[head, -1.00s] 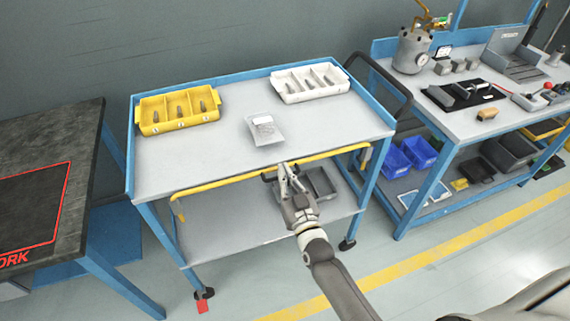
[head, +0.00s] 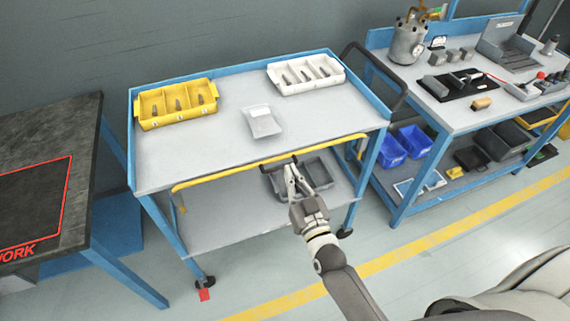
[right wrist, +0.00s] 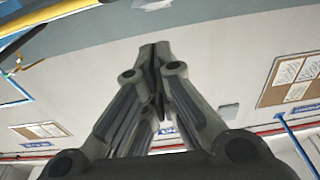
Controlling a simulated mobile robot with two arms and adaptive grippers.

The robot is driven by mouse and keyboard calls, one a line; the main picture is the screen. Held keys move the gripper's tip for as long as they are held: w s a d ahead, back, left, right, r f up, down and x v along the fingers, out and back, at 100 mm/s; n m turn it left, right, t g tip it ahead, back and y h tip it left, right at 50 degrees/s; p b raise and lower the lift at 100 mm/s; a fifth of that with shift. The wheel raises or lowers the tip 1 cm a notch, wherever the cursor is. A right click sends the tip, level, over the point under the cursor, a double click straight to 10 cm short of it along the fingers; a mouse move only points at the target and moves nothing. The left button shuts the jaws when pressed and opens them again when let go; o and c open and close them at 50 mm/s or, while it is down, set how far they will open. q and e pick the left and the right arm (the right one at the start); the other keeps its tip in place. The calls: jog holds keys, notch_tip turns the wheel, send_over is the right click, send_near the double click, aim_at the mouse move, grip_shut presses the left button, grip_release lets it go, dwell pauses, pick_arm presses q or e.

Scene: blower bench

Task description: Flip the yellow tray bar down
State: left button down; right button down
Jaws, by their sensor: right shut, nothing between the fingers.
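The yellow tray bar (head: 225,175) runs along the front edge of the cart, just below its top (head: 195,160). I cannot tell whether the fingertips touch the bar. The right wrist view shows the shut fingers (right wrist: 155,60) close up against the room's wall. My left gripper is not in view.
On the cart top are a yellow bin (head: 177,104), a white bin (head: 305,75) and a clear packet (head: 261,121). A dark grey tray (head: 318,175) lies on the lower shelf. A black-topped table (head: 40,150) stands left, a workbench (head: 450,112) right.

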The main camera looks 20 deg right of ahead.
jog(key=s, duration=0.3)
jog(key=shift+f, duration=0.15)
dwell(0.4)
jog(key=s+f+n+g, duration=0.1)
jog(key=s+f+g, duration=0.25)
jog(key=f, duration=0.75)
jog(key=s+a+f+g+y, duration=0.1)
jog(key=s+f+g, duration=0.3)
jog(key=f, duration=0.8)
jog(key=s+f+n+g, duration=0.1)
jog(key=s+f+g, duration=0.2)
jog(key=s+f, duration=0.55)
jog(key=s+d+f+g, duration=0.3)
jog(key=s+f, duration=0.6)
jog(key=s, duration=0.3)
jog(key=s+d+f+g+h, duration=0.1)
jog(key=s+d+f+g, duration=0.2)
jog(key=s+f, duration=0.6)
jog(key=s+g, duration=0.2)
jog(key=s, duration=0.1)
jog(key=shift+s+d+h, duration=0.25)
jog(key=shift+s+h, duration=0.05)
jog(key=shift+s, duration=0.1)
jog(key=shift+s, duration=0.15)
